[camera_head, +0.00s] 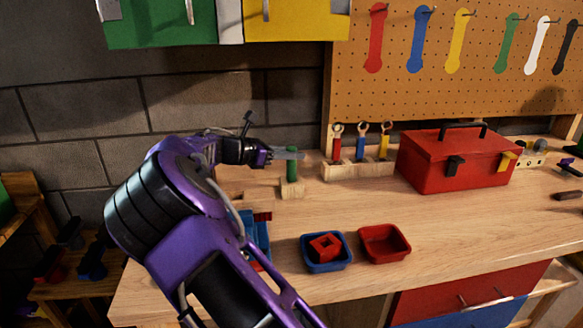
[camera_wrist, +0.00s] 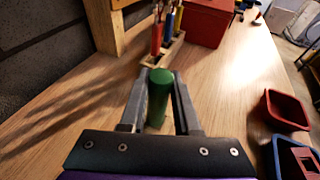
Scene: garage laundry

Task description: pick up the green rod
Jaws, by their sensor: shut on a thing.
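The green rod (camera_head: 291,164) stands upright on the workbench at a small wooden block (camera_head: 291,190), near the back wall. It also shows in the wrist view (camera_wrist: 158,98), between my two fingers. My gripper (camera_head: 290,155) comes in from the left and is shut on the rod's upper part. In the wrist view my gripper (camera_wrist: 160,100) has one finger on each side of the rod. The rod's lower end is hidden in the wrist view; in the head view it meets the block, and I cannot tell whether it is seated in it.
A wooden rack (camera_head: 357,171) with red, blue and yellow-handled tools stands just right of the rod. A red toolbox (camera_head: 455,165) is beyond it. A blue bin (camera_head: 326,264) with a red block and a red bin (camera_head: 384,256) sit in front.

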